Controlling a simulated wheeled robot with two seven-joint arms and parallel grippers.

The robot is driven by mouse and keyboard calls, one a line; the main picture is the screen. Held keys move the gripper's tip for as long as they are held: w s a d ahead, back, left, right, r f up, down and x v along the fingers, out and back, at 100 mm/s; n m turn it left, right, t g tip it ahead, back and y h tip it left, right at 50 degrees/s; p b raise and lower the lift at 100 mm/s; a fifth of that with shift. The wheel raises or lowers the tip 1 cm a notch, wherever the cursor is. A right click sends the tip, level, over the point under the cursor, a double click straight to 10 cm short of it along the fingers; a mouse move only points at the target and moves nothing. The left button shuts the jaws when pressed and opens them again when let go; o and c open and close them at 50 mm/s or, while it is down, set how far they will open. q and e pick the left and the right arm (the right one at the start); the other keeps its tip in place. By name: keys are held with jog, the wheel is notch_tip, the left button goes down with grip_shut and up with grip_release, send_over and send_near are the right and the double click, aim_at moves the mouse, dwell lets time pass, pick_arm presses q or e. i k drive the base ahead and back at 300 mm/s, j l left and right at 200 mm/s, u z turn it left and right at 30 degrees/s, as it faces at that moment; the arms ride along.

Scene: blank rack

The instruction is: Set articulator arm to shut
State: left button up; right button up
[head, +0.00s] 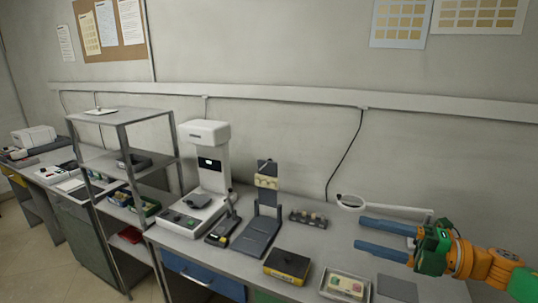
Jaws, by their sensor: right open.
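The articulator (259,236) stands on the bench right of the white machine. It has a flat dark grey base, and its arm (267,170) stands upright at the back, raised away from the base. Pale tooth-like blocks sit on the arm. My right gripper (359,234) comes in from the right with its two blue fingers pointing left. The fingers are apart with nothing between them, and the gripper is to the right of the articulator, clear of it. My left gripper is not in view.
A white machine (208,176) and a small dark device (222,232) stand left of the articulator. A yellow-black box (287,265) and a tray (326,283) lie in front and right. A small block rack (309,218) is behind. A metal shelf (121,115) rises at left.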

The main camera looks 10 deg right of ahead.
aim_at(267, 180)
jog(key=i, duration=1.85)
